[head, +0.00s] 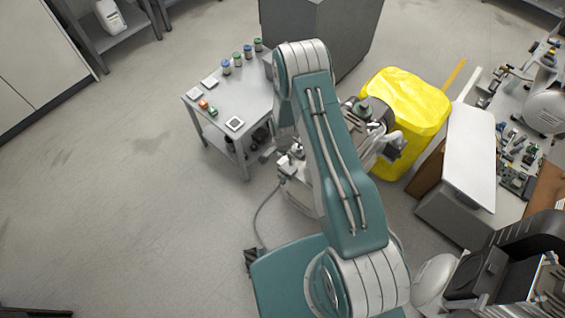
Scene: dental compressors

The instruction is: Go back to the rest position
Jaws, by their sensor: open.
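My teal and white arm rises from the bottom of the head view, bends at the top centre and folds back downward.
A small grey table (217,101) with coloured-lid jars and small items stands left of the arm. A yellow-covered bin (410,105) is to the right, beside a cluttered workbench (459,205). A grey cabinet (325,30) stands behind. A cable (259,218) lies on the floor; the left floor is clear.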

